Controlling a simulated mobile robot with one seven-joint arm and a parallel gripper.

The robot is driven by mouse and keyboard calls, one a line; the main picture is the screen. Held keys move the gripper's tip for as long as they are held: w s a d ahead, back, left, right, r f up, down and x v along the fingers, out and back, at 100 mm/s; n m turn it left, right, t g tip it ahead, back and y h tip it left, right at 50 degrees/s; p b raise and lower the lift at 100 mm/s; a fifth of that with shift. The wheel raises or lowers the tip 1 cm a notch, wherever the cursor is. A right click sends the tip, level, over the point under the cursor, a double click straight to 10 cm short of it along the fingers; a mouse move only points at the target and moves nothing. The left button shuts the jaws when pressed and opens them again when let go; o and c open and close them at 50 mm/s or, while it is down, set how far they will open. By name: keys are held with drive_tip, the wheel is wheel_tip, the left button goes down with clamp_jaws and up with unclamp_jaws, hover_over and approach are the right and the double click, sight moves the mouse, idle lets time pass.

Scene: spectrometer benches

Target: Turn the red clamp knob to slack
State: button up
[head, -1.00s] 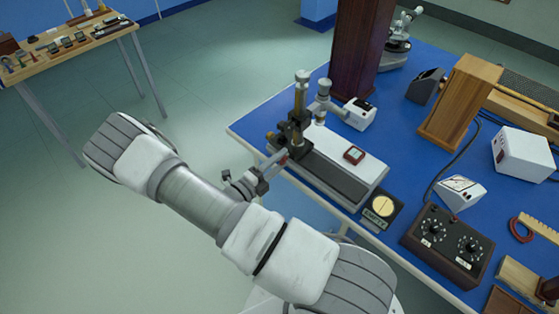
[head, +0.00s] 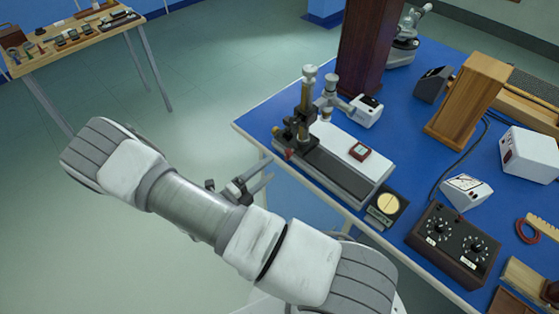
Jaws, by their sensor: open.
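The red clamp knob (head: 289,154) is small and sits low on the near left side of the dark upright stand (head: 305,105), which is on a grey instrument base (head: 345,178) at the left edge of the blue bench. Its turned position is too small to make out. My gripper (head: 268,171) is open and empty. Its two fingers point toward the stand, just short of the bench edge, and they are apart from the knob in the picture.
A round dial (head: 386,204) and a black two-knob box (head: 447,244) stand to the right. A dark red column (head: 368,55) rises behind. Open floor lies left of the bench.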

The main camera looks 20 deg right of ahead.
drive_tip(key=v, duration=1)
drive_tip(key=shift+b, duration=0.35)
drive_tip(key=shift+r, duration=0.1)
drive_tip(key=s+d+r+n+y, duration=0.1)
drive_tip(key=s+r+n+y, duration=0.3)
drive_tip(key=r+n, duration=0.6)
drive_tip(key=s+d+r+n+y, duration=0.2)
drive_tip(key=s+r+n+y, duration=0.2)
drive_tip(key=r+n+y, duration=0.3)
drive_tip(key=s+d+r+n+y, duration=0.1)
drive_tip(key=s+r+n+y, duration=0.3)
drive_tip(key=r+n, duration=0.9)
drive_tip(key=shift+s+d+r+n+g+y, duration=0.2)
drive_tip(key=shift+d+r+n+g+y, duration=0.15)
drive_tip(key=shift+n+y, duration=0.55)
